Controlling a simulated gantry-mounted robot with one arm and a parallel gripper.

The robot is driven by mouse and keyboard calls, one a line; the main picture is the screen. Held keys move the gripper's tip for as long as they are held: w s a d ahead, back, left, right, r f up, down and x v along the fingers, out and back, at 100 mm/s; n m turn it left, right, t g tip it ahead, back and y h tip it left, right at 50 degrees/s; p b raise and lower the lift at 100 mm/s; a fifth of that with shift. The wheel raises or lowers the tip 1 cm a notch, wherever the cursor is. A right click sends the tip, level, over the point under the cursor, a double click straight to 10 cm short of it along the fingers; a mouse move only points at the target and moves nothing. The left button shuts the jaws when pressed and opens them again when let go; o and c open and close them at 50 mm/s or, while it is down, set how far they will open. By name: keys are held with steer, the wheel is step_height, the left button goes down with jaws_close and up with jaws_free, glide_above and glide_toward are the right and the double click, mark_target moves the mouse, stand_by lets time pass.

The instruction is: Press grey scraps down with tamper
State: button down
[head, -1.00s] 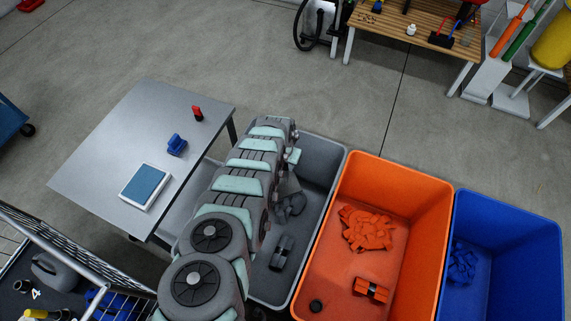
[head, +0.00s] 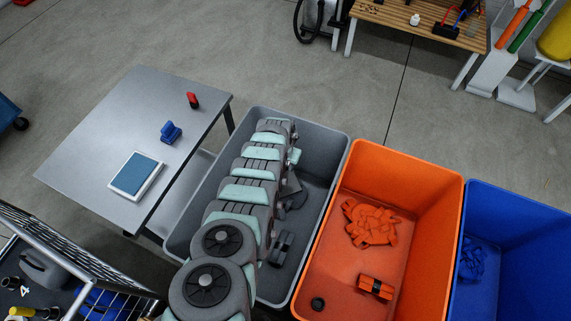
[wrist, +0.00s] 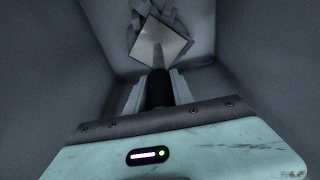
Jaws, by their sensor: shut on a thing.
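My gripper (wrist: 158,92) is shut on the black handle of the tamper in the wrist view. The tamper's square grey plate (wrist: 158,44) lies over the grey scraps (wrist: 170,14), which stick out around its far and side edges. I cannot tell how firmly the plate touches them. In the head view my arm reaches into the grey bin (head: 333,165) and hides the gripper. Part of the plate (head: 291,187) and a few grey scraps (head: 298,201) show to the right of the arm. A dark grey block-like piece (head: 282,248) lies apart, nearer on the bin floor.
An orange bin (head: 405,170) with orange scraps (head: 371,222) stands right of the grey bin, then a blue bin (head: 520,220) with blue scraps (head: 472,262). A grey table (head: 120,120) stands left, holding a tablet-like panel (head: 136,175) and a blue item (head: 171,132). The bin walls are close around my arm.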

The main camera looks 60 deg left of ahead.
mark_target(286, 172)
steer(key=shift+f, duration=0.25)
steer(key=shift+f+b, duration=2.75)
steer(key=shift+b, duration=0.2)
steer(key=shift+r, duration=0.1)
step_height(286, 172, up, 22)
steer(key=p, duration=2.1)
